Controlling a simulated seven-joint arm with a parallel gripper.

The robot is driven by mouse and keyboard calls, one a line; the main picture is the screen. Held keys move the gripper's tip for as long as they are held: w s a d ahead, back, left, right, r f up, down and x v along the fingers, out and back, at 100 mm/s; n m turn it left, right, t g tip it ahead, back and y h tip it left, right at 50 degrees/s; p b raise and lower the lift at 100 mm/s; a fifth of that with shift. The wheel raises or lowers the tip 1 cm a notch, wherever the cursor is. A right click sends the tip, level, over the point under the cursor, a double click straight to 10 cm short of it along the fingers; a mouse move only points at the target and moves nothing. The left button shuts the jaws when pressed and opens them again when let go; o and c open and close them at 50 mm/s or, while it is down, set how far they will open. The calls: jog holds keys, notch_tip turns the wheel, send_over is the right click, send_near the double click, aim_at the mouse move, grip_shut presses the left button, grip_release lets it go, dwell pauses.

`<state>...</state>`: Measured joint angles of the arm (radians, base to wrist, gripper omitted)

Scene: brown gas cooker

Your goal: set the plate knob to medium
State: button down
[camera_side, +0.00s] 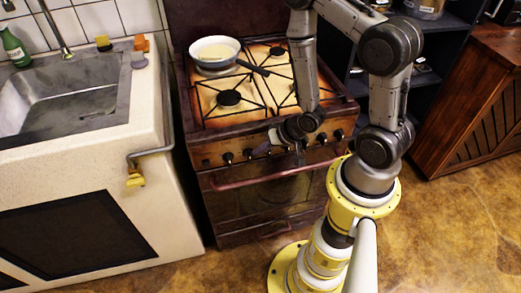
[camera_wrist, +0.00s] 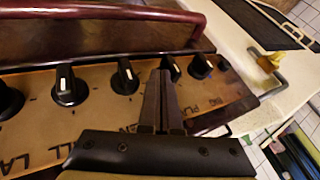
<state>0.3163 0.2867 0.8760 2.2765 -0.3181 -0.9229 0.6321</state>
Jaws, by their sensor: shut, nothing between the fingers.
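The brown cooker's front panel (camera_wrist: 95,108) carries a row of black knobs, several with a white pointer mark. In the wrist view, one marked knob (camera_wrist: 68,86) is at left and another (camera_wrist: 125,78) is just left of my fingers. A third knob (camera_wrist: 171,68) is right behind my fingertips and partly hidden by them. My gripper (camera_wrist: 161,73) is shut and empty, its fingers in front of the panel. I cannot tell whether they touch a knob. Which knob is the plate knob is unclear. In the side view, knobs (camera_side: 228,158) show along the cooker's front.
A red-brown oven handle (camera_side: 285,175) runs below the knobs. A white pan (camera_side: 214,50) sits on the back left burner. The sink counter (camera_side: 150,100), with a pipe and yellow tap (camera_side: 135,179), stands left of the cooker. Dark shelves (camera_side: 440,40) are at right.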

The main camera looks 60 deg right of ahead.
aim_at(242, 153)
jog(key=shift+w+a+r+n+g+h, duration=0.2)
jog(key=shift+r+g+h, duration=0.05)
jog(key=shift+g+h, duration=0.3)
jog(key=shift+w+a+r+n+g+h, duration=0.2)
jog(key=shift+g+h, duration=0.25)
jog(key=shift+g, duration=0.2)
dwell(0.7)
jog(key=shift+w+a+r+g+h, duration=0.25)
jog(key=shift+w+a+g+h, duration=0.25)
jog(key=shift+w+a, duration=0.5)
jog(key=shift+w+a+f, duration=0.2)
jog(key=shift+w+a, duration=0.25)
jog(key=shift+w+a+f, duration=0.1)
jog(key=shift+w+a, duration=0.05)
dwell(0.3)
dwell(0.5)
jog(key=shift+r, duration=0.8)
